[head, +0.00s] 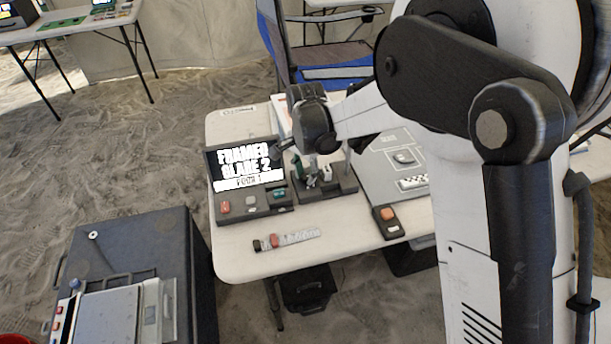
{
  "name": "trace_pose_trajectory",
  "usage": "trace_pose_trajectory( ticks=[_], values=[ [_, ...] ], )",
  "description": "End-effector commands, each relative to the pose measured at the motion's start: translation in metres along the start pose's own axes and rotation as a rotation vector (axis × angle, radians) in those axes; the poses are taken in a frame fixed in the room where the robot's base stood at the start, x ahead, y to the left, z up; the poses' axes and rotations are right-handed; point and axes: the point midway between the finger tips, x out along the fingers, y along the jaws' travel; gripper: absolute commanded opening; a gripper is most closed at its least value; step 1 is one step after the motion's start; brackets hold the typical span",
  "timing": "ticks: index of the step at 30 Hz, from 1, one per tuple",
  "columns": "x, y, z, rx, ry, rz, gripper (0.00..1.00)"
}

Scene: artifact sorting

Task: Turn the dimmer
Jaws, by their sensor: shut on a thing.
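My gripper (290,147) is at the end of the white and black arm, low over the back of the table, by the upper right corner of the screen device (215,180). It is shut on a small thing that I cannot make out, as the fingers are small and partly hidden. No part is clearly recognisable as the dimmer. The device has a lit screen with white lettering (244,162) and coloured buttons (251,200) along its front. A dark stand with small upright parts (326,183) is just right of it, below my gripper.
A clear strip with a red piece (287,239) lies near the table's front edge (232,263). A dark box with an orange button (388,222) is to its right. A grey panel (382,165) is behind that. A dark case (182,240) stands left, a blue chair (335,72) behind.

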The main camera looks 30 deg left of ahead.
Motion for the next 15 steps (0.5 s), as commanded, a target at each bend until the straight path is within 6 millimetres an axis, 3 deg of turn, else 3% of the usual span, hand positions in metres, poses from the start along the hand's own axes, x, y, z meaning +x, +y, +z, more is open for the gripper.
trace_pose_trajectory(
  ticks=[15],
  values=[
    [0.0016,0.0002,-0.0001,-0.489,0.000,0.000,0.00]
  ],
)
